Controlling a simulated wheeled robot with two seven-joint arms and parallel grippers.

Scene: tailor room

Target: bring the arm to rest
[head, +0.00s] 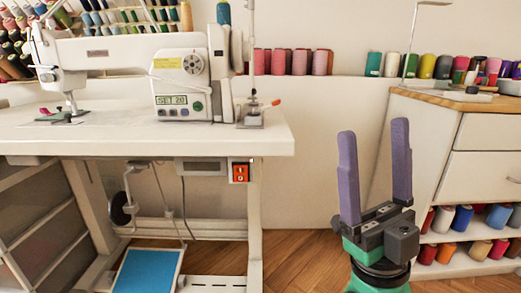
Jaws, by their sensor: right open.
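My right gripper (374,178) stands upright at the lower right of the head view. Its two purple fingers point up and are spread wide apart, with nothing between them. It is in front of the gap between the white sewing table (200,143) and the drawer cabinet (487,135), and appears clear of both. The green and black wrist below it runs out of the bottom edge. My left gripper is not in view.
A white sewing machine (130,62) stands on the table, with a blue pedal plate (148,271) below. Thread spools (290,62) line the wall ledge. More spools (462,218) fill the cabinet's lower shelves. Wooden floor (308,260) shows between table and cabinet.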

